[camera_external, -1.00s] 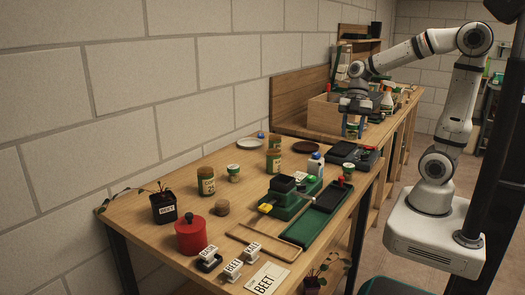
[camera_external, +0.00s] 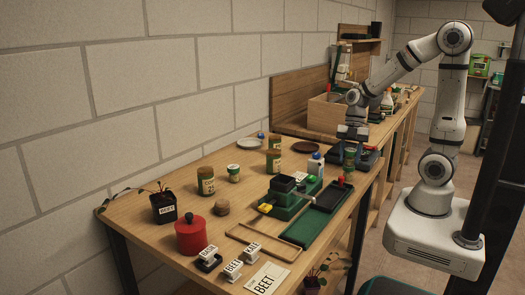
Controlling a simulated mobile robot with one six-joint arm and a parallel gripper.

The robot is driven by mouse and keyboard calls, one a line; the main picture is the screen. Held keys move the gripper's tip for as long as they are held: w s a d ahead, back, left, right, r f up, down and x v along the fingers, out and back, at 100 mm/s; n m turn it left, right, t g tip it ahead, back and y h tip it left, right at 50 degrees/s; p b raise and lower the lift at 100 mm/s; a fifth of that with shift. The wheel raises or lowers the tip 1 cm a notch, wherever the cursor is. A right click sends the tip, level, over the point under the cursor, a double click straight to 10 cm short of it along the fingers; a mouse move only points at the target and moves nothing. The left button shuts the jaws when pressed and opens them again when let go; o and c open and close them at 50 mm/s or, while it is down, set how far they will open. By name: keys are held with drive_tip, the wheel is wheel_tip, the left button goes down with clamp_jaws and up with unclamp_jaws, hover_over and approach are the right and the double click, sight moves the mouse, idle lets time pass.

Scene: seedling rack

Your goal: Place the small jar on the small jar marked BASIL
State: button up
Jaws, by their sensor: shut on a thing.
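My gripper (camera_external: 350,140) points down over the right part of the near table and is shut on a small jar (camera_external: 349,153) with a green band. The held jar is right above another small jar (camera_external: 347,168) that stands on the table. The two line up closely in this view; I cannot tell whether they touch. The lettering on both is too small to read, so BASIL cannot be made out. Another small jar (camera_external: 234,172) with a green label stands at the middle left of the table.
Taller jars (camera_external: 206,181) and (camera_external: 274,160) stand toward the wall. A blue-capped white bottle (camera_external: 316,163), a green tray (camera_external: 304,231) and a red-topped item (camera_external: 341,182) are close to the stacked jars. A wooden crate (camera_external: 326,114) is behind.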

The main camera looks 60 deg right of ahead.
drive_tip(key=shift+f, duration=0.2)
drive_tip(key=o, duration=1)
drive_tip(key=shift+r, duration=0.1)
drive_tip(key=shift+r, duration=0.1)
drive_tip(key=shift+r, duration=0.25)
drive_tip(key=v, duration=1.1)
drive_tip(key=s+f+m+t+h, duration=0.1)
drive_tip(key=s+f+m+h, duration=0.1)
drive_tip(key=m, duration=0.8)
drive_tip(key=s+d+f+m+t+h, duration=0.1)
drive_tip(key=s+m+t+h, duration=0.1)
drive_tip(key=m, duration=0.8)
drive_tip(key=shift+s+f+t+h+p, duration=0.3)
drive_tip(key=shift+s+f+p, duration=0.1)
drive_tip(key=shift+s, duration=0.4)
